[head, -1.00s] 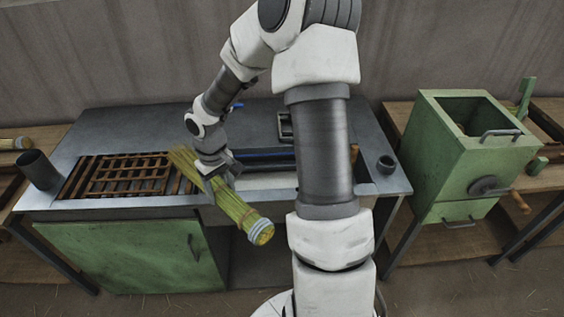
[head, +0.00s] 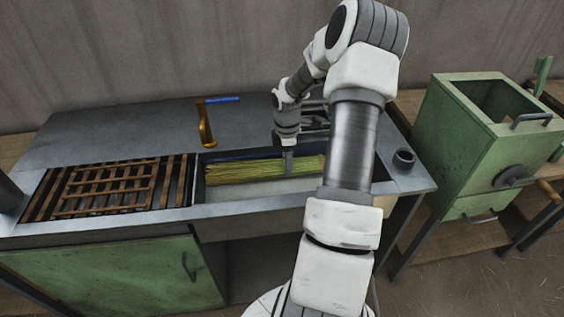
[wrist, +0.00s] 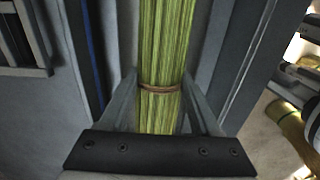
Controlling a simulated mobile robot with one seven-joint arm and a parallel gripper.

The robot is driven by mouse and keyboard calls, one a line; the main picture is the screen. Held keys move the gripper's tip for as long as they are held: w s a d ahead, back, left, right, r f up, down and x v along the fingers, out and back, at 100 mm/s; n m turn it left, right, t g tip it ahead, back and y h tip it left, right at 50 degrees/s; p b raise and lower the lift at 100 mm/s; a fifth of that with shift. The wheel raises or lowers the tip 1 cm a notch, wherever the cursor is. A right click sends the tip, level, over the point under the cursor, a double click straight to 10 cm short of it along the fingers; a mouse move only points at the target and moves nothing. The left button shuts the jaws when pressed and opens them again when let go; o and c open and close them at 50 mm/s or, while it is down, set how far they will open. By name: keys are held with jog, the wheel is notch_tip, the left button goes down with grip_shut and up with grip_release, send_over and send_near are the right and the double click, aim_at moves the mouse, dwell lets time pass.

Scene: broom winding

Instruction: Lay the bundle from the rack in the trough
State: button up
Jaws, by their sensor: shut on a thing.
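The bundle (head: 245,170) is a yellow-green sheaf of straw. It lies lengthwise inside the trough (head: 260,196), a pale basin sunk into the grey counter. My gripper (head: 288,163) reaches down into the trough from above and is shut on the bundle near its middle. In the wrist view the bundle (wrist: 166,45) runs between the two fingers, close to a brown tie band (wrist: 160,88). My arm hides the right end of the bundle. I cannot tell whether the bundle touches the trough floor. The rack (head: 108,187), a brown wooden slatted grid left of the trough, is empty.
A dark round cup (head: 404,158) stands at the counter's right end. A green open-topped box (head: 487,145) stands on the right. The counter's back left is clear.

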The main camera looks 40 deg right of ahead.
notch_tip(320, 180, down, 7)
jog(key=b, duration=0.6)
jog(key=shift+f+b, duration=0.15)
jog(key=shift+b, duration=0.2)
jog(key=shift+f+b, duration=0.55)
jog(key=shift+f, duration=0.6)
jog(key=o, duration=1.5)
jog(key=shift+r, duration=0.1)
notch_tip(320, 180, up, 17)
jog(key=p, duration=0.4)
jog(key=shift+r, duration=0.15)
